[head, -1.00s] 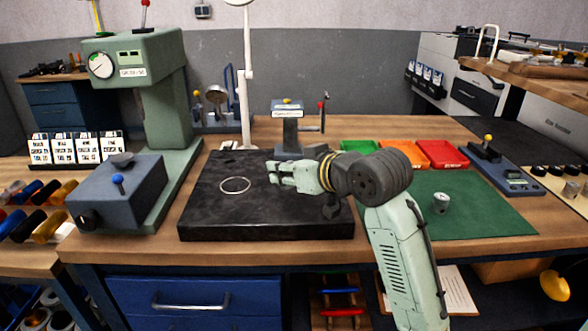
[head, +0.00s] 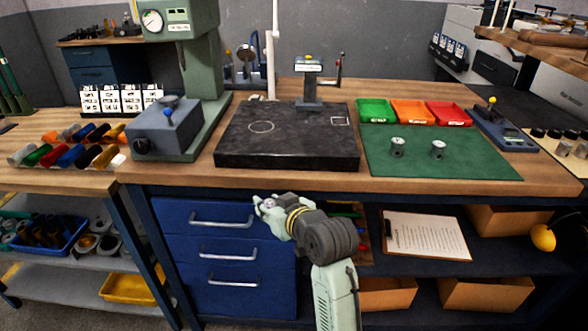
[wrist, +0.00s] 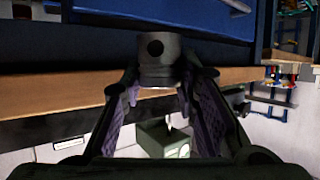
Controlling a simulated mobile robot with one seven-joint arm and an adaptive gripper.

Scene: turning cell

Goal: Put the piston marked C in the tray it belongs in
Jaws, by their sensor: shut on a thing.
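My gripper (head: 266,203) is low in front of the blue drawers, below the bench edge. It is shut on a piston (wrist: 160,62), which shows dark with a round pin hole between the fingers in the wrist view. No letter on it can be read. Two other grey pistons, a left one (head: 397,147) and a right one (head: 438,149), stand on the green mat. Behind them stand a green tray (head: 376,122), an orange tray (head: 413,122) and a red tray (head: 449,122). The trays look empty and their front labels are too small to read.
The black surface plate (head: 288,160) lies left of the mat (head: 480,165), with a ring outline on it. A gauge stand (head: 308,90) is at its back. The bench front edge is above my gripper.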

